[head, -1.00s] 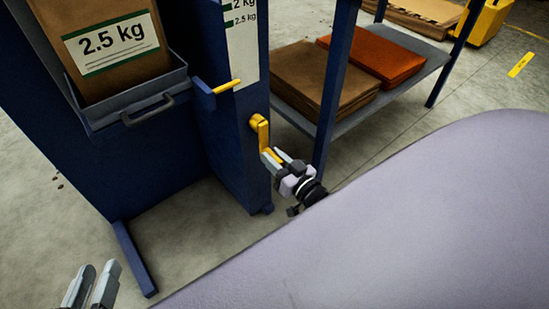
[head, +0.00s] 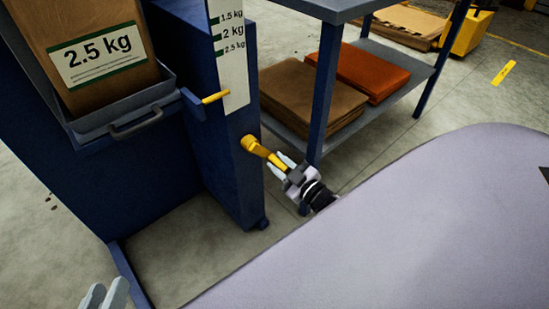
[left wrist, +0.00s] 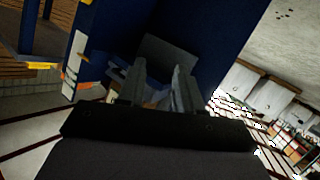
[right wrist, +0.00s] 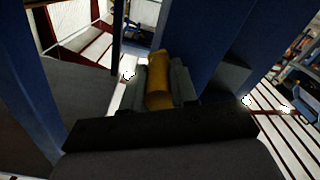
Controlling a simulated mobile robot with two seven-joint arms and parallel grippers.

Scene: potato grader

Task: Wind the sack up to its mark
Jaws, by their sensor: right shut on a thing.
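The brown sack (head: 88,50) with a 2.5 kg label sits upright in a grey cradle (head: 125,112) on the blue stand. A yellow pointer (head: 215,97) sticks out beside the white scale strip (head: 234,60), below the 2.5 kg mark. My right gripper (head: 280,168) is shut on the yellow crank handle (head: 262,152), low on the post; the handle also shows between the fingers in the right wrist view (right wrist: 158,82). My left gripper (head: 103,296) is at the bottom left, away from the stand; its fingers show apart and empty in the left wrist view (left wrist: 157,88).
A blue shelf rack (head: 328,85) stands right of the post, close to my right gripper. Its lower shelf holds flat brown sacks (head: 310,95) and orange sacks (head: 368,70). A yellow machine (head: 466,32) stands far behind. Floor is clear left of the stand.

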